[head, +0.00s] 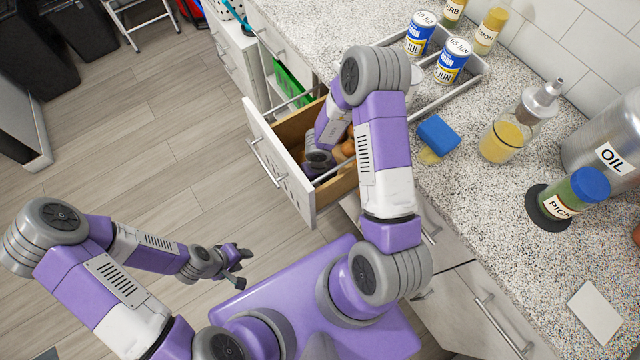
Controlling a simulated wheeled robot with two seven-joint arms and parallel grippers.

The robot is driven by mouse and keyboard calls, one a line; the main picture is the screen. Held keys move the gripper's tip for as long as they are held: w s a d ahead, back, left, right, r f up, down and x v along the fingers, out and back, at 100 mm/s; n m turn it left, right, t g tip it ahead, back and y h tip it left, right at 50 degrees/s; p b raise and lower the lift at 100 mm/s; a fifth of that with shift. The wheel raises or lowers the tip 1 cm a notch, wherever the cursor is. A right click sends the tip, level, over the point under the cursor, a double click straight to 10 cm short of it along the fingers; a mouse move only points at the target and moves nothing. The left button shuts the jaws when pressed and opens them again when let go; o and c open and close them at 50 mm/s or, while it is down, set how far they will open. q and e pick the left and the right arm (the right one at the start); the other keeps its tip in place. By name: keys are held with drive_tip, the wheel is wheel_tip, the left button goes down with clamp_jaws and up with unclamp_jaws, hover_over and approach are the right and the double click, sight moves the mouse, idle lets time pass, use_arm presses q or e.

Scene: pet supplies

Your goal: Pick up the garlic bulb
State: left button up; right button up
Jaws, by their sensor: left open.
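I cannot make out a garlic bulb in the head view. Brown-orange round items (348,147) show in the open drawer (284,170), partly covered by my right arm. My right arm reaches over the counter edge and down into this drawer. Its wrist shows inside, but its gripper fingers are hidden, so I cannot see what they touch. My left gripper (243,267) is open and empty, over the floor to the lower left of the drawer and apart from it.
A metal rack (470,80) with tins stands on the speckled counter (465,190). A blue sponge (438,135), an oil dispenser (508,138), a pickle jar (572,195) and an oil canister (612,140) stand right of my right arm.

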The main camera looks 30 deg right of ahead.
drive_tip(key=shift+f, duration=0.55)
drive_tip(key=shift+c, duration=0.3)
drive_tip(key=c, duration=1.1)
drive_tip(key=shift+o, duration=0.2)
drive_tip(key=shift+r, duration=0.15)
